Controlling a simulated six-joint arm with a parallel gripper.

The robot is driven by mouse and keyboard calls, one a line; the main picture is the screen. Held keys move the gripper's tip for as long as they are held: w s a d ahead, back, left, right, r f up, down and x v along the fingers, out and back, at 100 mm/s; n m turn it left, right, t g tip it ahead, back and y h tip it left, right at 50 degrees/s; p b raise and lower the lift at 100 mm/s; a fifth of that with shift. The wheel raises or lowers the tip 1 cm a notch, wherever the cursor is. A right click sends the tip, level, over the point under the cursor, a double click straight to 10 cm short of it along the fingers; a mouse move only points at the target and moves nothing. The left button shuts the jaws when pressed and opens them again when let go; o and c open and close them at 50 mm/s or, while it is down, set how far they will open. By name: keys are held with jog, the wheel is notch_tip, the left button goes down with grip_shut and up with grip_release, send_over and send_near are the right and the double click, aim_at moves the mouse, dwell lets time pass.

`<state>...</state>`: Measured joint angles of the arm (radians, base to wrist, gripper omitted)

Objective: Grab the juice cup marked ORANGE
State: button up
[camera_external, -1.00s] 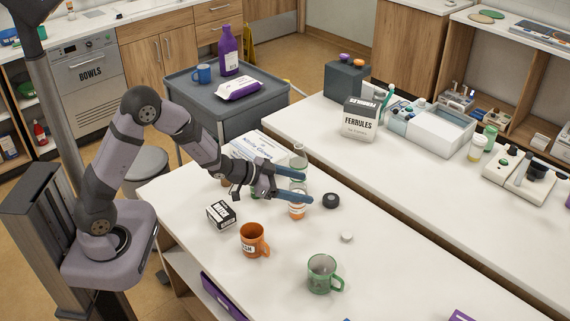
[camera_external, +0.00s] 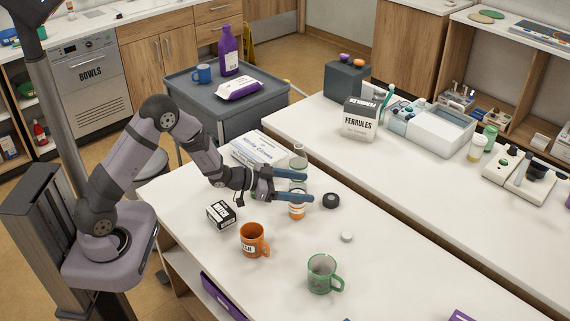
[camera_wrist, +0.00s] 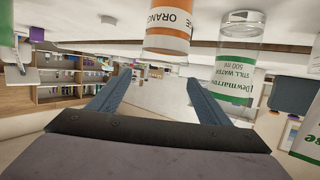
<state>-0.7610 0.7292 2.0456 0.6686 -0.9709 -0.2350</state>
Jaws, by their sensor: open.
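The juice cup marked ORANGE (camera_external: 297,212) stands on the white table, partly hidden by my lower finger in the external view. In the wrist view, which is upside down, the cup (camera_wrist: 168,28) shows its white and orange label at the top edge, beyond the fingertips. My gripper (camera_external: 308,187) is open and empty, with its blue fingers level. In the wrist view my gripper (camera_wrist: 160,77) has its fingers spread, and the cup is not between them. The exact gap to the cup is hard to tell.
A water bottle with a green label (camera_wrist: 237,62) stands close beside the cup. A black round object (camera_external: 331,200), a NITRILE gloves box (camera_external: 258,147), a small black-topped box (camera_external: 221,214), an orange mug (camera_external: 253,240) and a green mug (camera_external: 322,273) are around.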

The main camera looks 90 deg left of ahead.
jog(key=shift+f, duration=0.1)
jog(key=shift+f, duration=0.3)
notch_tip(320, 180, down, 3)
jog(key=shift+r+p, duration=0.1)
jog(key=shift+p, duration=0.3)
jog(key=shift+x, duration=0.9)
jog(key=shift+w+a+f, duration=0.1)
jog(key=shift+w+f, duration=0.25)
jog(key=shift+w, duration=0.2)
jog(key=c, duration=1.3)
